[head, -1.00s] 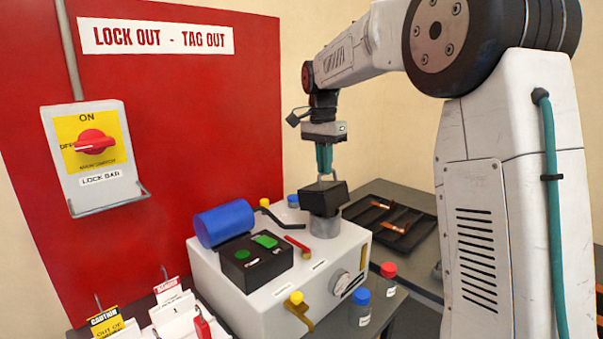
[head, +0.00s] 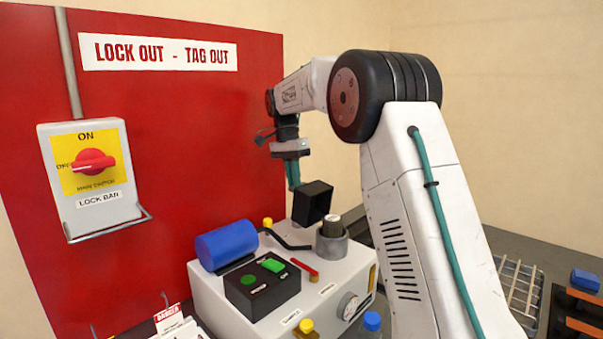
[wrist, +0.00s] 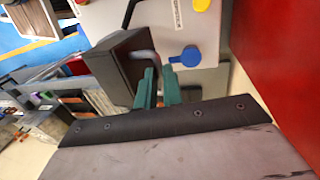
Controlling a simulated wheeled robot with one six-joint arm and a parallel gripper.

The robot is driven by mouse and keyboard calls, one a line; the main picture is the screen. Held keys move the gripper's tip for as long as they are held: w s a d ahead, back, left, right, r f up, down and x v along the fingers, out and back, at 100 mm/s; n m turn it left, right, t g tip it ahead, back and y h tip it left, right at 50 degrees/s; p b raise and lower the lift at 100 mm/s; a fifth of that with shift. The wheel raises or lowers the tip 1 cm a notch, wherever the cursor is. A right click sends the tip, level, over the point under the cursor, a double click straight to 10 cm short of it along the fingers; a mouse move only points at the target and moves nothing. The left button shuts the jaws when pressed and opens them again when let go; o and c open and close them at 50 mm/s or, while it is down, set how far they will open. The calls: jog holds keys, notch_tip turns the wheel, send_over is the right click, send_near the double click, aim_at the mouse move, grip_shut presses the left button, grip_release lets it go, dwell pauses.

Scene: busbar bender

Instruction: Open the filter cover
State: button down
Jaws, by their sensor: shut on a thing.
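The filter cover (head: 313,203) is a black, box-shaped lid, tilted on its side up and left of the round grey filter housing (head: 331,247). The housing's top is open, and a dark-topped cylinder (head: 331,226) shows in it. Whether a hinge still joins cover and housing cannot be told. My gripper (head: 294,186) is at the cover's upper left. In the wrist view, its teal fingers (wrist: 159,72) are shut on the cover's curved grey handle (wrist: 147,57), beside the black cover (wrist: 118,68).
The white machine (head: 235,312) carries a blue cylinder (head: 226,246), a black button box (head: 262,289) and a black lever (head: 285,240) close to the housing. A red lockout board (head: 200,150) with a switch (head: 93,162) stands behind. A blue-capped bottle (head: 372,322) stands at the machine's front right.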

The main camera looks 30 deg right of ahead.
jog(key=w+f, duration=0.1)
jog(key=w+a+f, duration=0.1)
jog(key=w, duration=0.1)
jog(key=shift+w+a+f, duration=0.1)
jog(key=shift+w+f, duration=0.05)
jog(key=shift+f, duration=0.25)
jog(key=c, duration=2)
grip_release()
jog(key=shift+w+a+f, duration=0.1)
jog(key=o, duration=0.5)
jog(key=shift+d, duration=0.2)
jog(key=r, duration=0.2)
jog(key=w+r, duration=0.1)
jog(key=r, duration=0.4)
jog(key=shift+w+a+r, duration=0.15)
jog(key=shift+a+r, duration=0.05)
jog(key=shift+r, duration=0.1)
